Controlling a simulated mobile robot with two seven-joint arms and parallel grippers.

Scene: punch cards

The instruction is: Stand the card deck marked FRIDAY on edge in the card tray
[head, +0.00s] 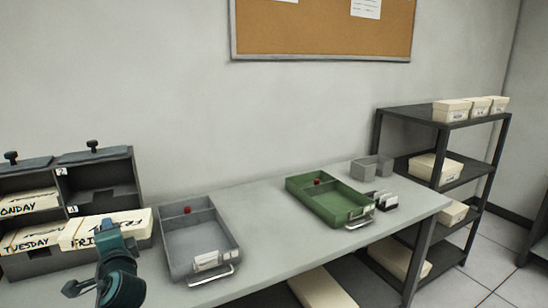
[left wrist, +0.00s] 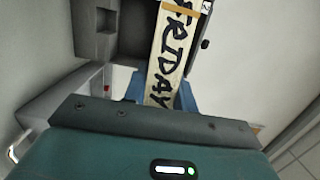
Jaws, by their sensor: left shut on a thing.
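The FRIDAY deck (head: 130,223) is a cream block of cards with black lettering on its side. It lies flat at the lower right of the dark rack, and I cannot tell whether its back end is still inside. My left gripper (head: 106,234) is shut on its front end. In the left wrist view the deck (left wrist: 168,50) runs away from me between the blue fingers (left wrist: 160,95). A grey tray (head: 172,252) and a green tray (head: 318,207) stand to the right, each with a front handle; I cannot tell which is the card tray. My right gripper is not in view.
The dark rack (head: 123,168) has pigeonholes, with MONDAY (head: 28,203) and TUESDAY (head: 30,238) decks at left. A small grey box (head: 372,167) and card holders (head: 385,201) sit beyond the green tray. Shelving (head: 440,190) with boxes stands at right. The table (head: 272,240) is clear between the trays.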

